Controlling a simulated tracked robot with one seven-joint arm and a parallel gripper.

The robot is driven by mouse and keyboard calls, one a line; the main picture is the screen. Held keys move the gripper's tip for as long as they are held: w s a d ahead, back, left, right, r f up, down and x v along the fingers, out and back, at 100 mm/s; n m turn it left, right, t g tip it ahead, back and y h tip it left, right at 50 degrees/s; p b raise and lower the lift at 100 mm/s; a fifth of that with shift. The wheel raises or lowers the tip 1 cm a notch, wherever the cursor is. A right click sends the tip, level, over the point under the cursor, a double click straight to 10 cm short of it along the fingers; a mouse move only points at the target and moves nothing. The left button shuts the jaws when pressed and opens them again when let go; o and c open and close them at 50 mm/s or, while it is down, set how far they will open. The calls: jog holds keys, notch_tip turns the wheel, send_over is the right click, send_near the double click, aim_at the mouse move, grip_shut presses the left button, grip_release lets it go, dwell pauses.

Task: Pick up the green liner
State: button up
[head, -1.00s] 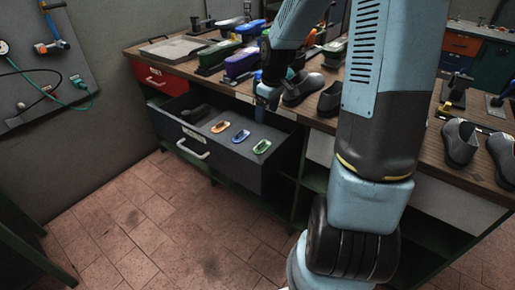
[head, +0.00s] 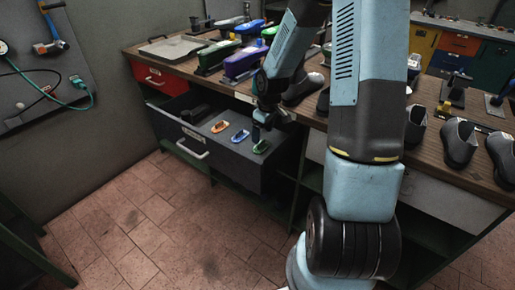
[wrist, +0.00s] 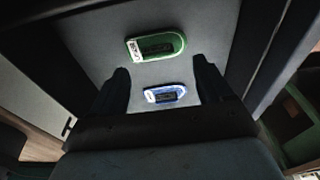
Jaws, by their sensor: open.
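The green liner (head: 261,147) lies in the open grey drawer, rightmost of three liners in the head view. My gripper (head: 260,126) is just above it there, over the drawer. In the wrist view the green liner (wrist: 156,47) lies flat beyond the tips of my gripper (wrist: 163,82), whose fingers are spread and hold nothing. The blue liner (wrist: 165,94) shows between the two fingers in that view, lower on the drawer floor. I cannot judge the exact height of the fingers above the liners.
The drawer (head: 228,165) has raised walls around the liners. The orange liner (head: 220,126) lies to the left of the blue one, with a dark object (head: 196,113) behind. Shoes (head: 458,142) and presses (head: 246,61) stand on the wooden bench above.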

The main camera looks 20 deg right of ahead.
aim_at(261, 142)
jog(key=shift+w+a+f, duration=0.1)
jog(key=shift+w+f, duration=0.05)
jog(key=shift+f, duration=1)
jog(key=shift+w+f, duration=0.1)
jog(key=shift+f, duration=1.05)
jog(key=c, duration=1.1)
jog(key=shift+r, duration=0.1)
